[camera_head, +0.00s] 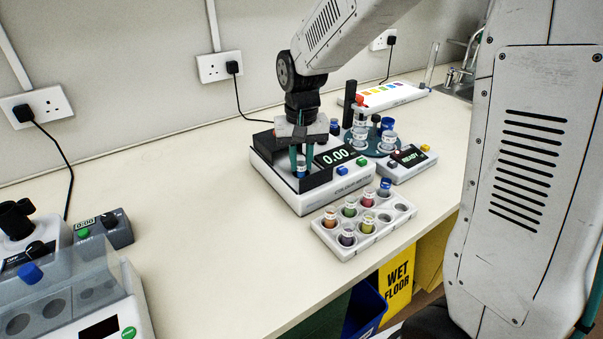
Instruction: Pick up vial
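At least one rack hole, at the right, looks empty.
A small device reading READY (409,158) and a round teal carousel (372,147) with bottles stand right of the meter. A grey machine (70,290) fills the near left. The front bench edge runs just beyond the rack.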

